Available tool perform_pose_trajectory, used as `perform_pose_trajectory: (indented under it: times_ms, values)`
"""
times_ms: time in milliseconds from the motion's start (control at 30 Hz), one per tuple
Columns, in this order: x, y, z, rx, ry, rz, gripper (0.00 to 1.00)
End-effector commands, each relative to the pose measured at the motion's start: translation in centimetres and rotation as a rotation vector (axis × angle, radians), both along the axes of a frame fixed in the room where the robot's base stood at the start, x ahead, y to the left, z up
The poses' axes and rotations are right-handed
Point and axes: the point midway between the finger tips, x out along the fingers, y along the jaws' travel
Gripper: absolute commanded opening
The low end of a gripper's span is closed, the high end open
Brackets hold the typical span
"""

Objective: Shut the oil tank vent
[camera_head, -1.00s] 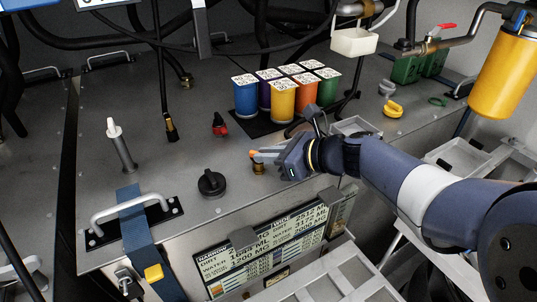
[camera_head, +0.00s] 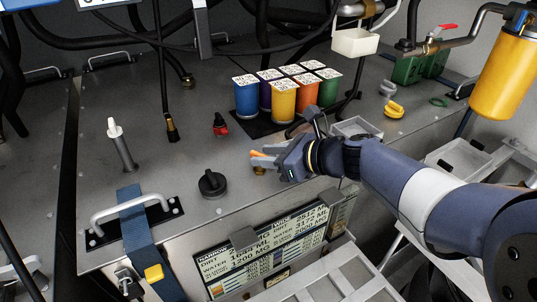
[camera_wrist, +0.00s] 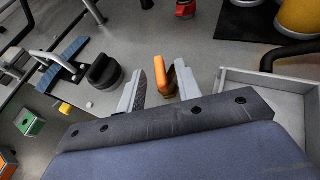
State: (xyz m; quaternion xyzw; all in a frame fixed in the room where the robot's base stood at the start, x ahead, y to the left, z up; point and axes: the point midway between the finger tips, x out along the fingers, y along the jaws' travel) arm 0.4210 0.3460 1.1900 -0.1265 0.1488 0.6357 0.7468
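An orange lever on a small brass fitting stands near the front edge of the grey tank top. In the head view, part of the orange lever (camera_head: 257,153) shows at my gripper (camera_head: 265,160), and the brass (camera_head: 259,171) is mostly hidden. In the wrist view, the orange lever (camera_wrist: 160,73) stands between the spread fingers of my gripper (camera_wrist: 159,70), close to the right finger, with a clear gap to the left finger. I cannot tell whether the right finger touches it. No label naming the vent is readable.
A black knobbed cap (camera_head: 212,184) stands just left of my gripper, also in the wrist view (camera_wrist: 104,71). A red fitting (camera_head: 220,124) and several coloured canisters (camera_head: 283,101) stand behind. A grey open tray (camera_head: 357,127) is close to the right of my wrist.

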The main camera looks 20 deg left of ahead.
Motion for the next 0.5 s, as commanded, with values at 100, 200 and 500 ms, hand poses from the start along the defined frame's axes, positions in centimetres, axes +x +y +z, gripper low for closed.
perform_pose_trajectory:
  times_ms: [100,200,500]
  values:
    - [0.0,-0.4,0.2,0.0,0.0,-0.001,0.33]
    - [-0.1,-1.4,0.9,0.001,-0.001,-0.003,0.33]
    - [-1.0,-6.8,3.3,0.001,0.0,-0.005,0.33]
